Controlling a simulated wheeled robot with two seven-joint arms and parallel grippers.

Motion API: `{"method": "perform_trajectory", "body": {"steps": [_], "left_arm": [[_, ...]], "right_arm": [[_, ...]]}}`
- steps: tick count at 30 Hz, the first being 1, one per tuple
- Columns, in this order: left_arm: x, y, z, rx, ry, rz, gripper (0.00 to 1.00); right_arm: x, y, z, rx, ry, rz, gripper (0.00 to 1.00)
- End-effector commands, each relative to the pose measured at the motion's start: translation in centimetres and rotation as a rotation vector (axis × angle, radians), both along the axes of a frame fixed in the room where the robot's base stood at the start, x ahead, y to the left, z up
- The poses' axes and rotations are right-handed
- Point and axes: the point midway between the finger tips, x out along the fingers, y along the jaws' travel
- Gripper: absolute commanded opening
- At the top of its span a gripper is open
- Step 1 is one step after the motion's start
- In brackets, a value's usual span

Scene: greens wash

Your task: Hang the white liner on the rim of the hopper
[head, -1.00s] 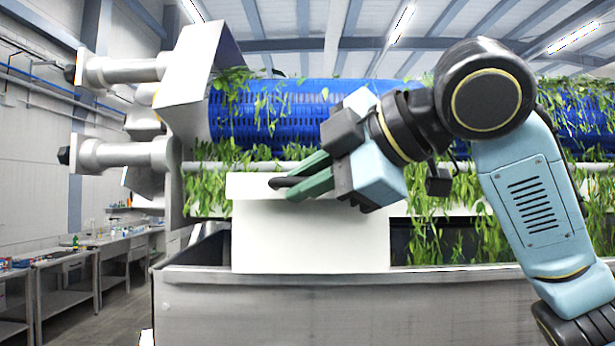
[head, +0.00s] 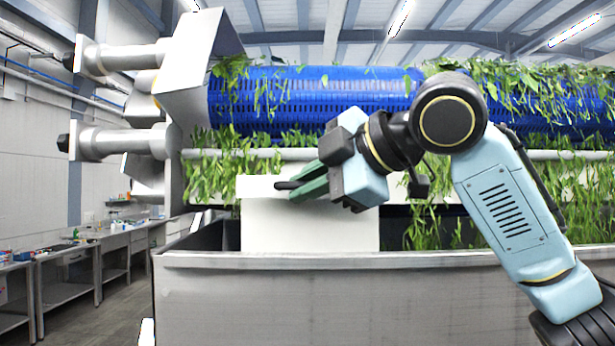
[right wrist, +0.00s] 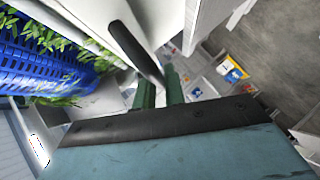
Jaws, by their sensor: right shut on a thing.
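The white liner (head: 310,225) is a pale box-like panel with a dark handle (head: 286,185) at its top. My right gripper (head: 302,188) has its green fingers shut on the liner at this handle. The right wrist view shows the green fingers (right wrist: 159,88) at the end of the dark handle (right wrist: 132,42). The hopper (head: 400,295) is a wide grey metal bin in front. The liner hangs upright, its lower edge meeting the line of the hopper's front rim; its bottom appears hidden behind that rim. My left gripper is not in view.
A blue perforated drum (head: 300,100) with green leaves stands behind the hopper, and leaves hang down near the liner. Metal plates and cylinders (head: 115,143) stand at the left. Steel benches (head: 65,270) line the far left. The hopper's opening shows dark left of the liner.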

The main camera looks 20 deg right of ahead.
Motion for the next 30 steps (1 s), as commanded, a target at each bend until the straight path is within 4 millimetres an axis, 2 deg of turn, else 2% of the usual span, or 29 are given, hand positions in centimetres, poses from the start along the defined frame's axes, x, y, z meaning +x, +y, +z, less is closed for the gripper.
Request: {"method": "perform_trajectory", "body": {"steps": [30], "left_arm": [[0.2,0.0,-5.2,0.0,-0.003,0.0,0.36]], "right_arm": [[0.0,0.0,-8.3,0.002,-0.003,0.0,0.0]]}}
